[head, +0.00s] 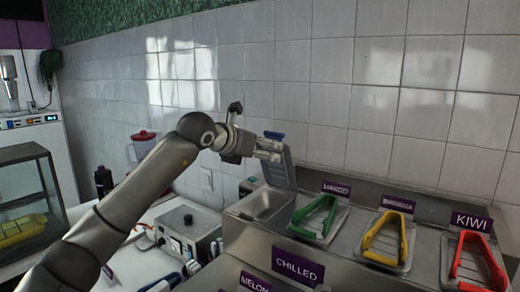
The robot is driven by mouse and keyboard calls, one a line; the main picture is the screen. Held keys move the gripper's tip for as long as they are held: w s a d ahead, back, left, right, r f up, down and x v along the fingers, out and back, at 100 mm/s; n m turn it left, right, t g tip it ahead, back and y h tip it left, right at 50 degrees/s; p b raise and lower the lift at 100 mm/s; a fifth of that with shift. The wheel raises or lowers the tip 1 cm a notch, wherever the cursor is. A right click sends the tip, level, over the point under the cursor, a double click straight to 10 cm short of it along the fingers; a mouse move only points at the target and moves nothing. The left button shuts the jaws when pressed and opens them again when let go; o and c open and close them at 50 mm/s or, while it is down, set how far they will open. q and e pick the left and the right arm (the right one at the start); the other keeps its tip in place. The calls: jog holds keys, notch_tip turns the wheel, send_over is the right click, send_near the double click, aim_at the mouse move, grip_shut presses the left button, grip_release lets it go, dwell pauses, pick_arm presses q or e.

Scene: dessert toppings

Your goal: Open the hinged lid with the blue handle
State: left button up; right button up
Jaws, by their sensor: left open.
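The hinged lid (283,176) is a grey panel with a blue handle (274,135) at its top edge. It stands raised, nearly upright, behind an open metal bin (262,204) at the left end of the steel toppings counter. My left gripper (272,150) is open, in front of the lid's upper part just below the blue handle. I cannot tell whether its fingers touch the lid. The gripper covers part of the panel. My right gripper is not in view.
Closed lids with green (314,217), yellow (386,238) and red (477,261) handles lie to the right on the counter. A metal box with a black knob (188,233) stands on the white worktop to the left. A tiled wall (320,60) rises behind.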

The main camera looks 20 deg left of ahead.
pick_arm(q)
jog(key=shift+o, duration=0.4)
jog(key=shift+w+a, duration=0.1)
jog(key=shift+a, duration=0.05)
jog(key=v, duration=1.2)
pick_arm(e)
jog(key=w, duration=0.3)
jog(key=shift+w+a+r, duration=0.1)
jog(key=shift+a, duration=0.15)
